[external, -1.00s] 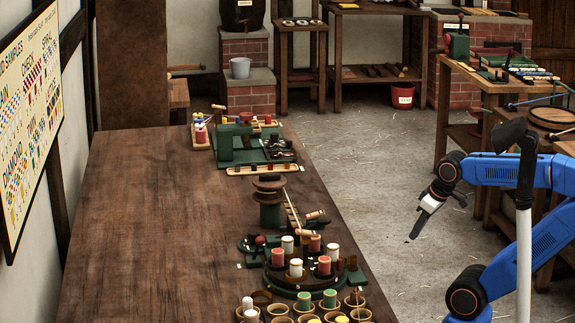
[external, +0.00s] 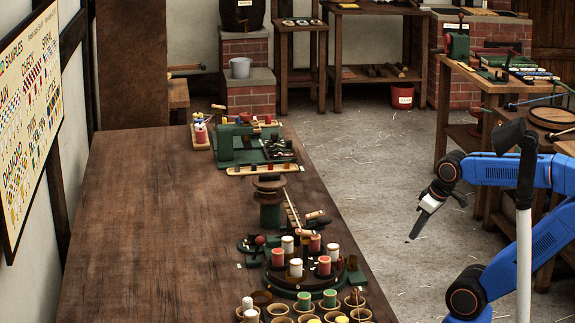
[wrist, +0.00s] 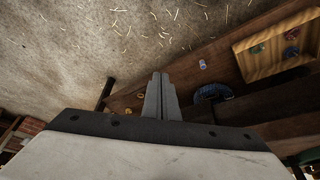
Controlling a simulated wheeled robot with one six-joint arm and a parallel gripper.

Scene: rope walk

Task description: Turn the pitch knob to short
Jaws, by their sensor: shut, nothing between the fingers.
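My gripper (external: 414,237) hangs in the air over the open floor, to the right of the long wooden table, pointing down and left. In the wrist view its two fingers (wrist: 160,92) are pressed together with nothing between them. On the table stands a green machine (external: 290,275) with a round dark carrier holding several red and white bobbins. A small red ball-topped handle (external: 260,240) shows at its left. I cannot make out which part is the pitch knob; it is too small to tell. The gripper is well apart from the machine.
Several cups with bobbins (external: 305,307) line the near table edge. A second green machine (external: 240,145) stands farther back on the long table (external: 150,230). A right-hand bench (external: 470,75) carries tools. The floor (external: 365,150) between is clear, with scattered straw.

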